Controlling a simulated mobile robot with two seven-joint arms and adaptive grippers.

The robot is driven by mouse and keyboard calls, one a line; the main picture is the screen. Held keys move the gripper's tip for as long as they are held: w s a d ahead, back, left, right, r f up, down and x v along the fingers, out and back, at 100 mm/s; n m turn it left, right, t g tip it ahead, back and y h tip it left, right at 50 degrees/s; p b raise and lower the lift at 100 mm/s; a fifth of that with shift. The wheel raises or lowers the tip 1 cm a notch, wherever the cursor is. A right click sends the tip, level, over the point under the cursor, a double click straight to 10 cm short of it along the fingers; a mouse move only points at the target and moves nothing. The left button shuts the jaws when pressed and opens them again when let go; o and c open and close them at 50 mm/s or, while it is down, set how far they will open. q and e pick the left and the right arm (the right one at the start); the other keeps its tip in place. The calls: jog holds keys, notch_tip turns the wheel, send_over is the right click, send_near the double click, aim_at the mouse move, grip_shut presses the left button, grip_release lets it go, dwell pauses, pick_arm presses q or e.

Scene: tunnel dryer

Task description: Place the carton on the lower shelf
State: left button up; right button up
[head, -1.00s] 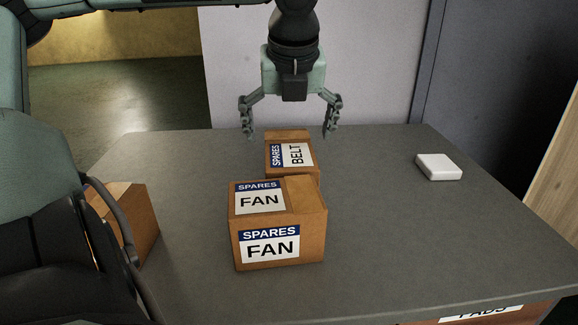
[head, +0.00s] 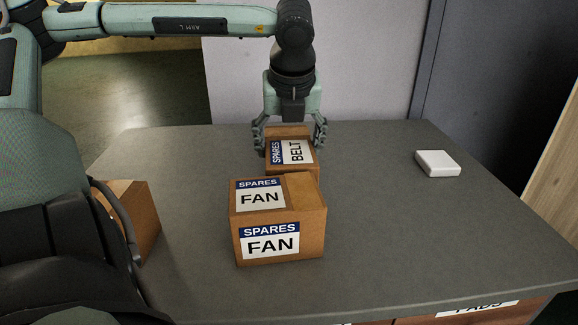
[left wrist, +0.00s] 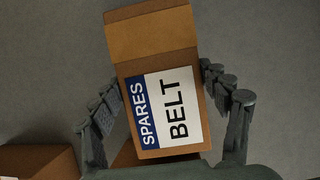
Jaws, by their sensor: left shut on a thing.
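The brown BELT carton (head: 290,152) stands on the grey table top behind the FAN carton (head: 278,222). Its blue and white SPARES BELT label faces up, and the carton fills the middle of the left wrist view (left wrist: 165,105). My left gripper (head: 290,146) comes down from above and is shut on the BELT carton, with one finger along each side. In the left wrist view the fingers (left wrist: 164,85) flank it. The carton's lower part is hidden by the FAN carton. My right gripper is not seen. The lower shelf's surface is hidden beneath the table top.
Another brown carton (head: 147,222) stands at left, partly behind my arm. A white box (head: 438,163) lies at the right. A PADS carton (head: 470,314) shows below the table's front edge. The right half of the table top (head: 400,230) is mostly clear.

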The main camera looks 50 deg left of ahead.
pick_arm(q)
jog(key=c, duration=0.9)
jog(key=shift+o, duration=0.2)
jog(key=shift+r, duration=0.1)
notch_tip(320, 180, up, 18)
